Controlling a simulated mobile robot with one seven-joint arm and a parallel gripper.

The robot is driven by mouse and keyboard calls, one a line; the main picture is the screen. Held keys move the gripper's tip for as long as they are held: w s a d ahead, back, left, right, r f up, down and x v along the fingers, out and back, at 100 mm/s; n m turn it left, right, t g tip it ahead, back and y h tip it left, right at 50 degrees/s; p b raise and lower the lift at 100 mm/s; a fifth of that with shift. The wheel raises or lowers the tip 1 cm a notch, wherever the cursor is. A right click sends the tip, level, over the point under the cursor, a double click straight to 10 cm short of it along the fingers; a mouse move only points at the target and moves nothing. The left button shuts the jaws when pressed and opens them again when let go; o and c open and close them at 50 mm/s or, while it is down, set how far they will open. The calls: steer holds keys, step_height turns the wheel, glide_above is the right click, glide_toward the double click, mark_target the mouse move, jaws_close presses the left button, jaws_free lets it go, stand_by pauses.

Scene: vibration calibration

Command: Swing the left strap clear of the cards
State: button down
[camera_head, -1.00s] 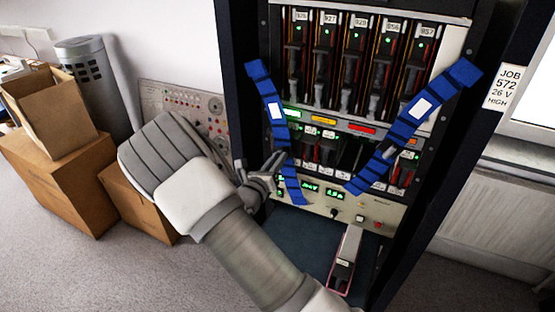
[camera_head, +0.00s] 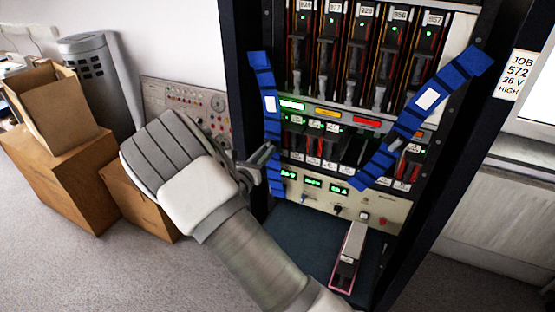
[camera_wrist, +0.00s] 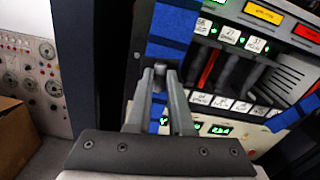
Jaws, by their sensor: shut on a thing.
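The left strap (camera_head: 269,104) is a blue banded strip with a white label, hanging nearly upright along the rack's left edge. My gripper (camera_head: 266,160) is shut on its lower part, and the strap also shows between and above the fingers in the wrist view (camera_wrist: 172,35). The right strap (camera_head: 428,98) runs slanted from upper right to lower left across the right side of the cards. The upper row of cards (camera_head: 361,60) and the lower row of cards (camera_head: 318,146) sit in the rack. The left strap lies beside the left ends of both rows.
The dark rack frame (camera_head: 237,70) stands close to my gripper on the left. A panel with knobs (camera_head: 190,101) leans by the wall. Cardboard boxes (camera_head: 65,190) stand at left. A red-edged module (camera_head: 347,258) lies in the rack's bottom bay.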

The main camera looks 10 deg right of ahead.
steer(key=w+a+m, duration=0.1)
steer(key=w+a+b, duration=0.1)
steer(key=a, duration=0.1)
steer(key=shift+f+m, duration=0.1)
steer(key=shift+m, duration=0.3)
steer(key=c, duration=0.8)
jaws_free()
steer(key=b+v, duration=0.1)
steer(key=v, duration=1.6)
steer(key=shift+s+a, duration=0.1)
